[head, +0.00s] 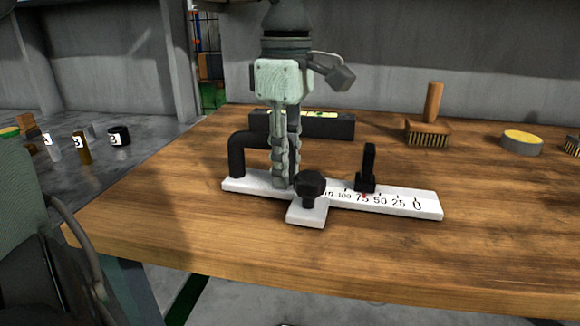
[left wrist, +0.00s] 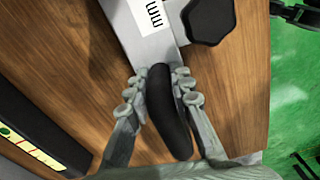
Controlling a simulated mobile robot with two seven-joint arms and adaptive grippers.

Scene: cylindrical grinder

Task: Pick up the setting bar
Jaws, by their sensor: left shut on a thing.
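The setting bar (head: 400,203) is a long white bar with printed black numbers. It carries a black clamp knob (head: 309,186), an upright black slider (head: 368,165) and a black bent handle (head: 240,152) at its left end. It appears to lie flat on the wooden table. My left gripper (head: 285,180) points down over the handle end. In the left wrist view, its fingers (left wrist: 160,98) are shut on the black handle (left wrist: 168,115), one on each side. The white bar (left wrist: 150,45) and knob (left wrist: 208,18) show just beyond. My right gripper is not in view.
A black level (head: 335,124) lies behind the bar. A brush (head: 430,125) and a round tin (head: 521,142) stand at the back right of the wooden table (head: 200,220). Small labelled containers (head: 120,135) sit on the grey bench at left. The table front is clear.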

